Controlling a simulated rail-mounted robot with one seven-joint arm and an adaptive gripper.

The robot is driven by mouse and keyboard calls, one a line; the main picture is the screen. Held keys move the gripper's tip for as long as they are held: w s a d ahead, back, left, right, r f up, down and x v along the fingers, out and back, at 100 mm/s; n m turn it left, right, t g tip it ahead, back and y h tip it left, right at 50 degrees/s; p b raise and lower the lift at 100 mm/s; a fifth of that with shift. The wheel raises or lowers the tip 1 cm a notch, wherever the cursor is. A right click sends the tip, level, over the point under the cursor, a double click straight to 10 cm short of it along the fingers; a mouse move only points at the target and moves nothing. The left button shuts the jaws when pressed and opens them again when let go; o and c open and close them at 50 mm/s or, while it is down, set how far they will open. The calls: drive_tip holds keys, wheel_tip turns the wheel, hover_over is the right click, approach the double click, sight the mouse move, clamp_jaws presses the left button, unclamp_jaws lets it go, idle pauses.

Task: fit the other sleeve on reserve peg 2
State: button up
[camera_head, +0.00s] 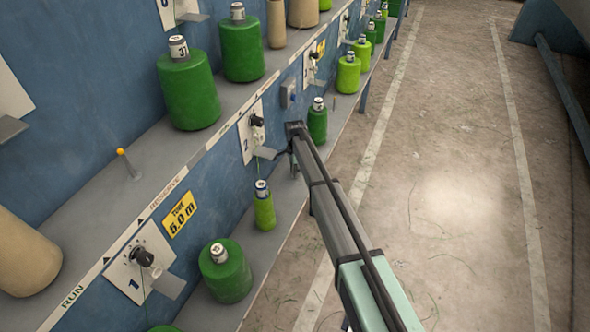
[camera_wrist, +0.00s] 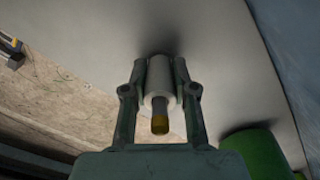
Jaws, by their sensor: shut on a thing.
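My gripper (camera_wrist: 160,85) is shut on a pale grey sleeve (camera_wrist: 159,76) in the wrist view, one finger on each side. A dark rod with a yellow-brown end (camera_wrist: 160,124) sticks out of the sleeve toward the camera. The frames do not show clearly whether it is a peg. In the head view my gripper (camera_head: 286,158) is at the lower shelf beside panel 2 (camera_head: 250,130); the sleeve cannot be made out there. A bare yellow-tipped peg (camera_head: 128,166) stands on the upper shelf, above the strip marked RESERVE, nearer panel 1.
Green spools stand on the upper shelf (camera_head: 95,207), including a large one (camera_head: 188,95) behind panel 2. The lower shelf holds a light green spool (camera_head: 264,211) and dark green ones (camera_head: 317,124) close to my gripper. Metal plates jut from panel 1 (camera_head: 139,273) and panel 2. The floor aisle (camera_head: 440,190) is clear.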

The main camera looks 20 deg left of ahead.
drive_tip(key=shift+f, duration=0.2)
drive_tip(key=o, duration=1)
wheel_tip(320, 180, up, 12)
